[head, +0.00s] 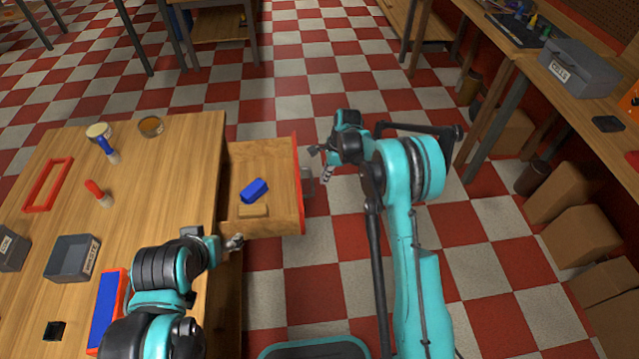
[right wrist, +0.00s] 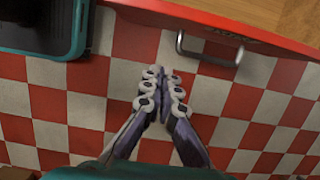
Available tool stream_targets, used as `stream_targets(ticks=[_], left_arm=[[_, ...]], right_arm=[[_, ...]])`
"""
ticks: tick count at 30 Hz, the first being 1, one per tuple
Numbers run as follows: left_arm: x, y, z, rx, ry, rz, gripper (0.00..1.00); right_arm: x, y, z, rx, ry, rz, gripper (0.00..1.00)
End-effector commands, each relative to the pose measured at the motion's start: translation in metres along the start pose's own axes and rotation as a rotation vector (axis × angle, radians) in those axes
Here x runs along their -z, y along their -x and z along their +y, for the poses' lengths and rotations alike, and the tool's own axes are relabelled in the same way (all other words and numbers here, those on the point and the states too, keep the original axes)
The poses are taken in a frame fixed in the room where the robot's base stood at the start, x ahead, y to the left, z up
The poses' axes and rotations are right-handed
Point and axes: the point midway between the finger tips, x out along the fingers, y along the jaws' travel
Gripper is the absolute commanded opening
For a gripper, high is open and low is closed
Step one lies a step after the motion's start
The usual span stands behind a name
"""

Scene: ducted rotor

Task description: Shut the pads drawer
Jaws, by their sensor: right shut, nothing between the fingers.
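The pads drawer (head: 283,212) stands pulled out from the right side of the wooden workbench (head: 180,170). Its red front (head: 299,190) faces right, with a metal handle (head: 307,183) on it. In the right wrist view the red front (right wrist: 290,42) crosses the top, and the handle (right wrist: 210,56) is below a label too blurred to read. My right gripper (head: 321,163) is shut and empty, just outside the front near the handle. In its wrist view the fingertips (right wrist: 163,82) are left of the handle and apart from it. My left gripper (head: 235,242) is at the drawer's near corner; its jaw state is unclear.
A blue block (head: 254,190) and a tan block (head: 253,211) lie in the drawer. The bench holds a grey bin (head: 72,258), a red frame (head: 48,184) and brushes. Checkered floor right of the drawer is clear. Cardboard boxes (head: 580,235) stand at far right.

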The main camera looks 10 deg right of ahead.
Motion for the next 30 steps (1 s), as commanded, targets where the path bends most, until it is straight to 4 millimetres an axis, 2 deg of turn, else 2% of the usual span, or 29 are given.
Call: stream_targets(ticks=[3,11,15,19,30], left_arm=[[-0.007,-0.01,0.0,0.0,0.0,0.0,0.76],[-0.018,-0.025,0.0,0.0,0.0,0.0,0.76],[-0.022,-0.03,0.0,0.0,0.0,0.0,0.76],[-0.024,-0.033,0.0,0.0,0.0,0.0,0.76],[-0.024,-0.034,0.0,0.0,0.0,0.0,0.76]], right_arm=[[0.001,-0.028,0.0,0.0,0.002,0.0,0.0],[0.001,-0.083,0.0,0.0,0.003,0.0,0.0],[-0.021,-0.087,0.001,0.0,0.005,0.0,0.0],[-0.034,-0.089,0.001,0.0,0.004,0.0,0.0],[-0.039,-0.089,0.0,0.001,0.003,0.0,0.0]])
